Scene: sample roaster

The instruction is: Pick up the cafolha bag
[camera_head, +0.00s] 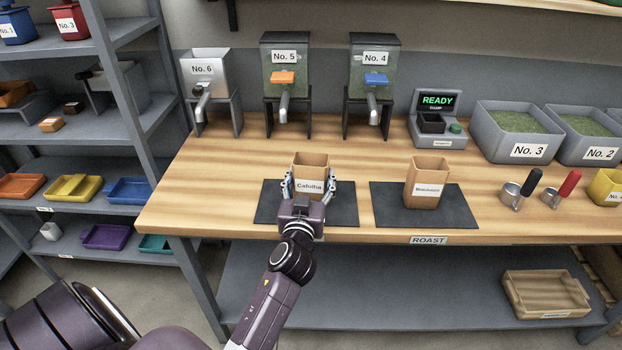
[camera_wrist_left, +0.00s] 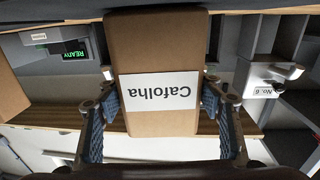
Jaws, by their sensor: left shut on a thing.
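The Cafolha bag (camera_head: 311,163) is an open-topped brown paper bag with a white label, upright at the left dark mat (camera_head: 265,204) on the wooden table. My left gripper (camera_head: 310,187) is around it, with one finger on each side, shut on the bag. In the left wrist view the bag (camera_wrist_left: 157,50) appears upside down, its label reading Cafolha, between the two blue-padded fingers of the gripper (camera_wrist_left: 163,118). Whether the bag's bottom touches the mat is hidden by the gripper. My right gripper is not in view.
A second brown bag (camera_head: 427,180) stands on the right dark mat (camera_head: 390,212). Scoops (camera_head: 520,190) lie to its right. Dispensers No. 6 (camera_head: 207,75), No. 5 (camera_head: 285,75) and No. 4 (camera_head: 374,75) stand behind, beside a scale (camera_head: 437,118). Shelves (camera_head: 140,110) stand at left.

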